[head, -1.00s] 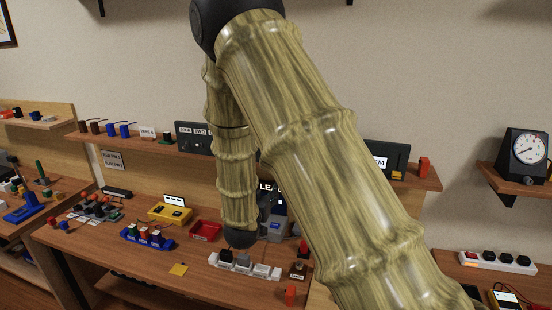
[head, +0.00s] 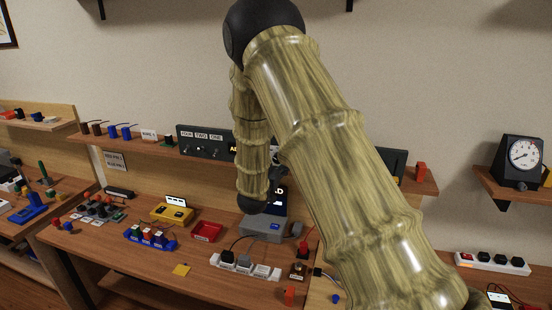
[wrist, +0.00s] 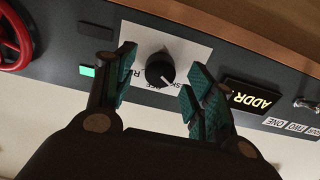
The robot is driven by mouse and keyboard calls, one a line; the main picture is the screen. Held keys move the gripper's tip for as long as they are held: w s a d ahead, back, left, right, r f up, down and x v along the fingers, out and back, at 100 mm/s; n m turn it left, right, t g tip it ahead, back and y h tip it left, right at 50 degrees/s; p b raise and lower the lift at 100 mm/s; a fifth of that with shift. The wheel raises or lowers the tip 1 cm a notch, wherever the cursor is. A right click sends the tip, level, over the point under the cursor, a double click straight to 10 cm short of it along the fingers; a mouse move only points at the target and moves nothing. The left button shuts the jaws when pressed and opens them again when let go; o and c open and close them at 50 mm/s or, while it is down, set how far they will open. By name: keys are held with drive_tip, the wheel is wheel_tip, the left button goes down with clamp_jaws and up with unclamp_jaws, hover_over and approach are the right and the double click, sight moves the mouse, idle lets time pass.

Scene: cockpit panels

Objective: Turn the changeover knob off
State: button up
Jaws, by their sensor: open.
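A round black knob (wrist: 160,68) with a pale pointer line sits on a white label plate (wrist: 190,48) in the wrist view; it appears to be the changeover knob. The label's lettering is upside down and partly covered, so the marked positions cannot be read fully. My gripper (wrist: 164,84) is open, with one teal-padded finger on each side of the knob. The fingers look apart from the knob, with no clear contact. In the head view my arm hides the knob and most of my gripper.
The dark shelf panel (head: 205,142) carries FOUR, TWO, ONE labels. In the wrist view a lit green indicator (wrist: 87,71), a red handwheel (wrist: 12,40), an ADDR display (wrist: 250,97) and a toggle switch (wrist: 305,103) surround the knob. A power strip (head: 245,266) lies on the table below.

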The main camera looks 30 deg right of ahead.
drive_tip(key=shift+w+d, duration=0.4)
drive_tip(key=shift+d, duration=0.1)
drive_tip(key=shift+c, duration=0.4)
drive_tip(key=c, duration=0.9)
drive_tip(key=shift+c, duration=0.2)
